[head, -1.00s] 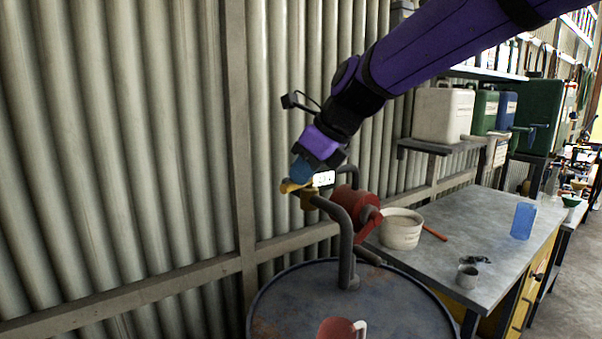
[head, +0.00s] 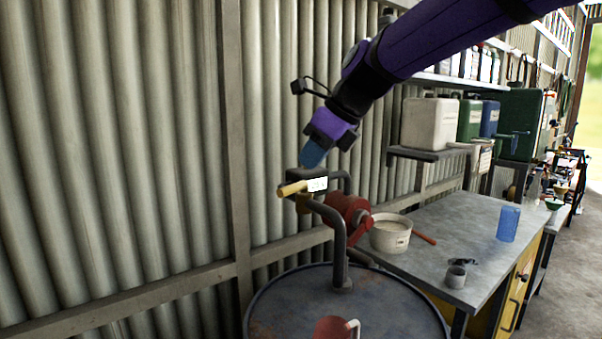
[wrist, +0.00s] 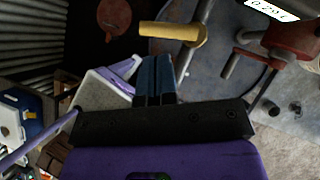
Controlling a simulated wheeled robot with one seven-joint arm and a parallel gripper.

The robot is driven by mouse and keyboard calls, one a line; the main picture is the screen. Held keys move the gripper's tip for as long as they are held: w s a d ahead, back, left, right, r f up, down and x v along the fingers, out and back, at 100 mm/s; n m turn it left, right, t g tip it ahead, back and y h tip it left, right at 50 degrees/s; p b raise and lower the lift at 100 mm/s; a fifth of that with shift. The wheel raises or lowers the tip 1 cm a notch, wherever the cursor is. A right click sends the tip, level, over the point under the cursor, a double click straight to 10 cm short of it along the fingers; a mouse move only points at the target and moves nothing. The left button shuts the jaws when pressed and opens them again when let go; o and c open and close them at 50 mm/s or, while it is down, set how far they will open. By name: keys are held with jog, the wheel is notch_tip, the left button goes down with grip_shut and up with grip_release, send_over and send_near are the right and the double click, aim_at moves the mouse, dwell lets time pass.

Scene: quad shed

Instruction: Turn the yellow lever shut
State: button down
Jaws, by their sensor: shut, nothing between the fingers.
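The yellow lever (head: 292,188) sits on the pipe fitting above the drum, pointing left in the head view. It also shows in the wrist view (wrist: 172,32), just beyond my fingertips. My gripper (head: 313,158) is shut and empty, with its blue fingers pointing down above the lever and a small gap between them. In the wrist view my blue fingers (wrist: 154,78) lie together below the lever. A white tag (head: 318,184) is beside the lever. The red pump body (head: 348,207) is to its right.
The drum top (head: 385,300) carries a bent grey pipe (head: 340,245) and a red mug (head: 333,329). The corrugated wall (head: 120,150) is close behind.

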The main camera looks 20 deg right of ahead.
jog(key=v, duration=0.8)
jog(key=shift+s+a+r, duration=0.2)
jog(key=shift+s+r, duration=0.1)
jog(key=shift+s, duration=0.05)
